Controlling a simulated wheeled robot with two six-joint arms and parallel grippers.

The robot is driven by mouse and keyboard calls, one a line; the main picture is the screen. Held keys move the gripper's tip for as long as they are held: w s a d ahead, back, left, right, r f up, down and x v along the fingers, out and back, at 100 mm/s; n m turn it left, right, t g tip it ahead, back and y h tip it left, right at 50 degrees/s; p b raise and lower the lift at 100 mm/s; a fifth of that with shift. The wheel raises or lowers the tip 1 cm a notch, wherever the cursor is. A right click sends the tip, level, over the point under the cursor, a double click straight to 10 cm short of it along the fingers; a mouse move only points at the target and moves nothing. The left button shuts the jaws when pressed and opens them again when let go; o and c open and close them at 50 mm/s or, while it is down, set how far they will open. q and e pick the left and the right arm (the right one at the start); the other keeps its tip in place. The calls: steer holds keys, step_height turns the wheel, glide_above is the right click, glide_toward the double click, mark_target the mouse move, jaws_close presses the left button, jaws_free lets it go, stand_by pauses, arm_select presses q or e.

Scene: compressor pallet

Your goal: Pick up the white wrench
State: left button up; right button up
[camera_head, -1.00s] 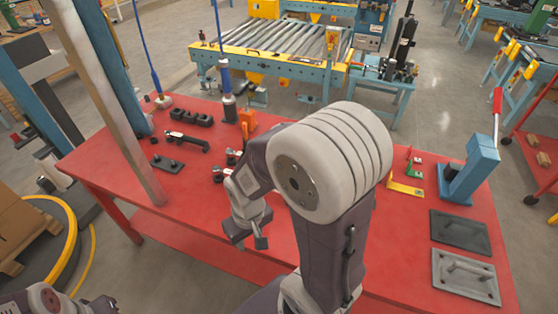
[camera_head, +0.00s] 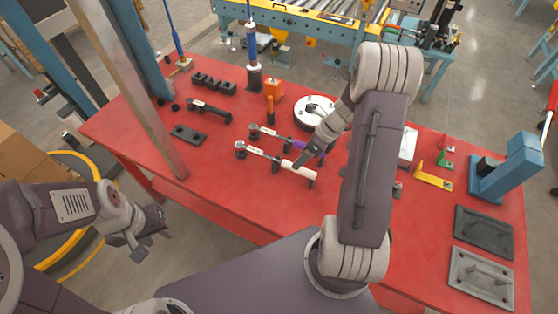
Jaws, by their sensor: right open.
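The white wrench (camera_head: 292,168) lies on the red table (camera_head: 226,182), with its round grey head at the left and its white handle running right. A purple wrench (camera_head: 279,137) lies just behind it, roughly parallel. My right gripper (camera_head: 301,161) points down and left, over or close to the white wrench's handle. It is open. Its arm hides part of the purple wrench's right end. I cannot tell whether the fingers touch the white wrench. My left gripper (camera_head: 143,246) hangs off the table's front left side, holding nothing visible. Its finger gap is unclear.
A black wrench (camera_head: 208,111) and a dark plate (camera_head: 188,134) lie at the left. A white round disc (camera_head: 314,111) and an orange tool (camera_head: 272,90) stand behind. A blue vise-like block (camera_head: 508,168) and two plates are at the right. The front left tabletop is clear.

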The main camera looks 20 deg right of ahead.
mark_target(274, 161)
steer(key=shift+s+x, duration=0.2)
steer(key=shift+x, duration=1.05)
steer(key=x, duration=0.2)
steer(key=w+x, duration=0.1)
steer(key=x, duration=0.2)
steer(key=shift+d+f+b, duration=0.15)
steer(key=shift+f+b, duration=0.05)
steer(key=shift+b, duration=0.15)
steer(key=shift+r, duration=0.1)
jaws_close()
